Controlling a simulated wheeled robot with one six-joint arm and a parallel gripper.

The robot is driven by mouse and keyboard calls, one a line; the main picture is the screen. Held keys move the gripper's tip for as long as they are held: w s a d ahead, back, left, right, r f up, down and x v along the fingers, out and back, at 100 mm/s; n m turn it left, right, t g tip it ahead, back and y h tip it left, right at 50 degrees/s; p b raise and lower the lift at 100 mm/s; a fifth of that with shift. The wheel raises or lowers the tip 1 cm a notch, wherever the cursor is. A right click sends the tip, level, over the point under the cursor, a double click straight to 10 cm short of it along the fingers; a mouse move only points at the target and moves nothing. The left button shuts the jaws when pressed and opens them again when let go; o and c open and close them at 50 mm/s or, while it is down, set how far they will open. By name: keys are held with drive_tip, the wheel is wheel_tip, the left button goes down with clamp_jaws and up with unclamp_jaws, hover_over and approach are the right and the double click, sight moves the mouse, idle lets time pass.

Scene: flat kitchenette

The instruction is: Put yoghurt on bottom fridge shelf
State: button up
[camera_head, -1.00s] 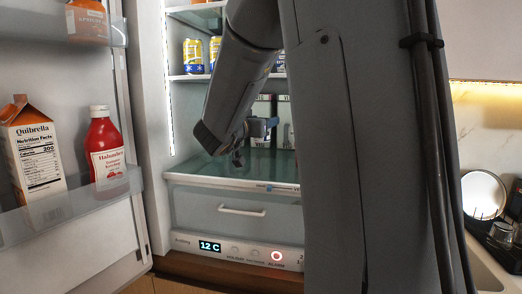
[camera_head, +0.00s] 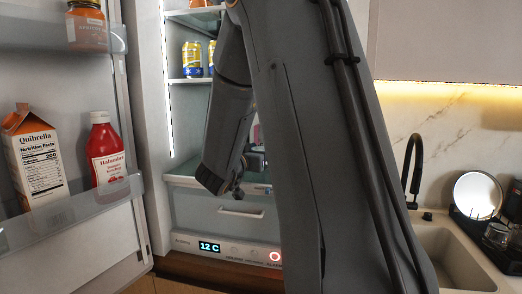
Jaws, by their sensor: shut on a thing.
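The fridge stands open, and its bottom glass shelf (camera_head: 187,169) shows above the drawer, partly covered by my arm. My gripper (camera_head: 247,173) is low at the front of this shelf, mostly behind my own arm link. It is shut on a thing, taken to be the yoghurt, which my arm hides. A small pinkish patch shows just above the gripper; I cannot tell what it is.
The open fridge door at left holds a juice carton (camera_head: 37,155), a ketchup bottle (camera_head: 105,152) and a jar (camera_head: 86,24). Yellow cans (camera_head: 192,59) stand on a higher shelf. A drawer (camera_head: 238,208) lies below. A sink (camera_head: 440,250) is at right.

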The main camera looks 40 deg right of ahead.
drive_tip(key=o, duration=1.1)
drive_tip(key=shift+f, duration=0.1)
drive_tip(key=shift+o, duration=0.2)
drive_tip(key=shift+a+r, duration=0.1)
drive_tip(key=shift+r, duration=0.1)
drive_tip(key=b+v, duration=0.3)
drive_tip(key=v, duration=0.9)
drive_tip(key=shift+f, duration=0.1)
